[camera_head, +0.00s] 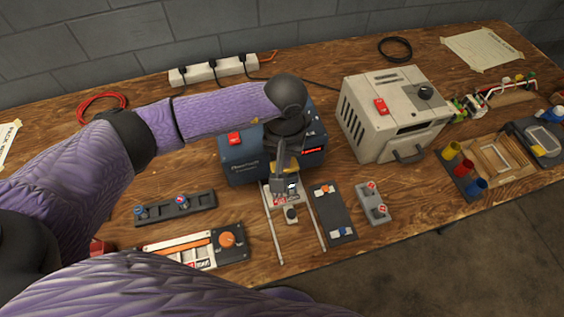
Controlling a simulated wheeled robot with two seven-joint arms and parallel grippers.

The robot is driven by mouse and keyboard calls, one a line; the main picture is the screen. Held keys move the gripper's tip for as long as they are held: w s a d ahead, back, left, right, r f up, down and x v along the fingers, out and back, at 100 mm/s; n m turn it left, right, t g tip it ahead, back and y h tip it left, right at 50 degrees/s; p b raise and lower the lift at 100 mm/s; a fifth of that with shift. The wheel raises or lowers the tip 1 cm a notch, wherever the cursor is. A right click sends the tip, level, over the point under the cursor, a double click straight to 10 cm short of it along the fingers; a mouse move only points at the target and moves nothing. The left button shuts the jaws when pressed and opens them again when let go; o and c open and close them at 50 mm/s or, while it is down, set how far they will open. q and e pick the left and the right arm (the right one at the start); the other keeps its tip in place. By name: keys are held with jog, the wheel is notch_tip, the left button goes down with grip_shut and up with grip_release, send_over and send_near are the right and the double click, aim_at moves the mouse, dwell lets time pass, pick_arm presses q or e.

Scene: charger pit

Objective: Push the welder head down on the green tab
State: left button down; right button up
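The dark blue welder box (235,160) with a red switch stands at the middle of the bench. My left arm reaches over it from the left and hides much of its top and front. My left gripper (284,188) points down in front of the box, over the sled with two pale rails (270,228). A yellow part (293,168) shows beside the fingers. The fingers overlap the welder head area, so I cannot tell whether they touch it or how far apart they are. The green tab is hidden or too small to make out. My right gripper is out of view.
A dark plate with small parts (334,211) and a grey block with red-topped knobs (373,202) lie right of the rails. A black strip (174,208) and a tray with an orange knob (195,249) lie left. A beige machine (395,115) stands at the back right.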

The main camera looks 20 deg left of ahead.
pick_arm(q)
jog(key=shift+r+p, duration=2.1)
jog(key=shift+r, duration=1.25)
jog(key=shift+s+f, duration=0.1)
